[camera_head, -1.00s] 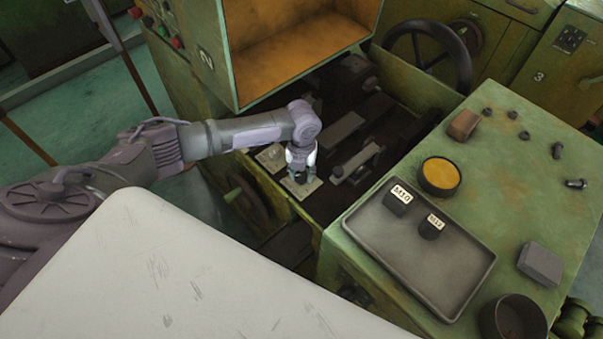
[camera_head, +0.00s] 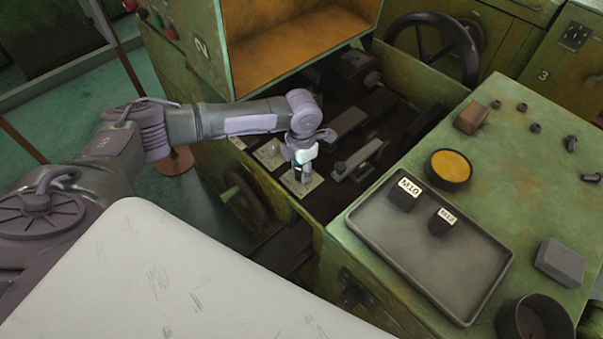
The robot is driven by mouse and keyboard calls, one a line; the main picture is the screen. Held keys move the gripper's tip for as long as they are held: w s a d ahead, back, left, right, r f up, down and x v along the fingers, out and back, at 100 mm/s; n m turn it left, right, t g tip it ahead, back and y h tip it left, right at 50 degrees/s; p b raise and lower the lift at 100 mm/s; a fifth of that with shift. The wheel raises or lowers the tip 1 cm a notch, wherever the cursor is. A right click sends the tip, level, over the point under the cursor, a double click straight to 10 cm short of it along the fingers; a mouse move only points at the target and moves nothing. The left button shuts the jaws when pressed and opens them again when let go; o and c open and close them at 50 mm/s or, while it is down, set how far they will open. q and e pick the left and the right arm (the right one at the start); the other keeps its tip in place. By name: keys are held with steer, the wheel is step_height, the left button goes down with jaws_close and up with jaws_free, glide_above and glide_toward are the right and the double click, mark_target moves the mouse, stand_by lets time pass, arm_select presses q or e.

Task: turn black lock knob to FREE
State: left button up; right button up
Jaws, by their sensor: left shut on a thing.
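My left gripper (camera_head: 302,168) points down over a pale square plate (camera_head: 300,184) on the near edge of the machine's open bay. It is shut on a small dark thing at the plate, which appears to be the black lock knob; the fingers hide most of it. Any FREE marking on the plate is too small to read. A second pale plate (camera_head: 269,154) lies just to the left along the same edge. My right gripper is out of view.
A grey tray (camera_head: 425,270) with M10 and M12 labelled blocks lies on the green bench at right. A yellow-topped round tin (camera_head: 448,169) and loose bolts are behind it. A black handwheel (camera_head: 433,48) stands at the back. The orange-lined cover (camera_head: 290,45) stands open above the bay.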

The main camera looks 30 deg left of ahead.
mark_target(301, 171)
arm_select(q)
steer(key=shift+m+b, duration=0.5)
steer(key=shift+b, duration=0.05)
steer(key=o, duration=1.1)
steer(key=shift+o, duration=0.2)
step_height(301, 171, up, 12)
steer(key=shift+s+f, duration=0.1)
